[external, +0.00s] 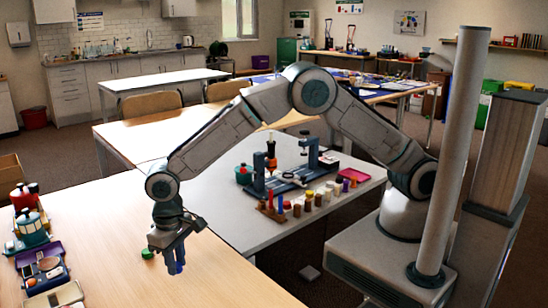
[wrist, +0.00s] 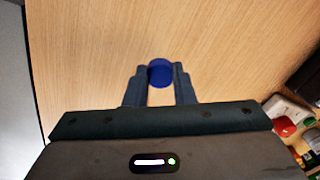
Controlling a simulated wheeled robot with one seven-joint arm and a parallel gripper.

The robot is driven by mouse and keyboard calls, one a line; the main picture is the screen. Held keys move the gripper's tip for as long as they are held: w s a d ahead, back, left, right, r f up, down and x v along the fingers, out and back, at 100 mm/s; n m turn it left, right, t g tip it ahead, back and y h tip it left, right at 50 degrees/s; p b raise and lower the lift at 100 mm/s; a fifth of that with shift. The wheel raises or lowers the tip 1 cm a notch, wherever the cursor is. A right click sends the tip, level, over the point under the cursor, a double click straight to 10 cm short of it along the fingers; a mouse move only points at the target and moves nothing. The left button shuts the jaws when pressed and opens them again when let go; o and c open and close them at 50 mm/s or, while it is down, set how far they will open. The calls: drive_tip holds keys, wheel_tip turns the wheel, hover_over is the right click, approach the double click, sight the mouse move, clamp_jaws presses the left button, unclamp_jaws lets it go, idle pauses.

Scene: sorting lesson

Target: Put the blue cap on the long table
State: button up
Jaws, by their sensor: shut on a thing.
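My gripper (external: 174,266) points down over the light wood table (external: 105,240) in the left foreground of the external view. In the wrist view my gripper (wrist: 160,78) is shut on the blue cap (wrist: 160,70), a round dark-blue disc between the fingertips. In the external view the blue fingers mostly hide the cap. Bare wood lies under it, and I cannot tell whether the cap touches the wood or hangs just above it. I cannot tell which table is the long table.
A small green cap (external: 148,253) lies on the wood left of my gripper. Trays and containers (external: 42,268) line the table's left side. A white table (external: 235,225) behind holds a blue stand (external: 285,183), several small bottles and a pink tray (external: 354,174).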

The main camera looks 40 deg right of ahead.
sight(179, 287)
drive_tip(key=shift+s+a+f, duration=0.2)
drive_tip(key=shift+a+f, duration=0.05)
drive_tip(key=shift+f, duration=2.1)
drive_tip(key=o, duration=1)
drive_tip(key=shift+c, duration=0.2)
wheel_tip(179, 287, up, 12)
drive_tip(key=shift+r, duration=0.2)
drive_tip(key=shift+w, duration=0.1)
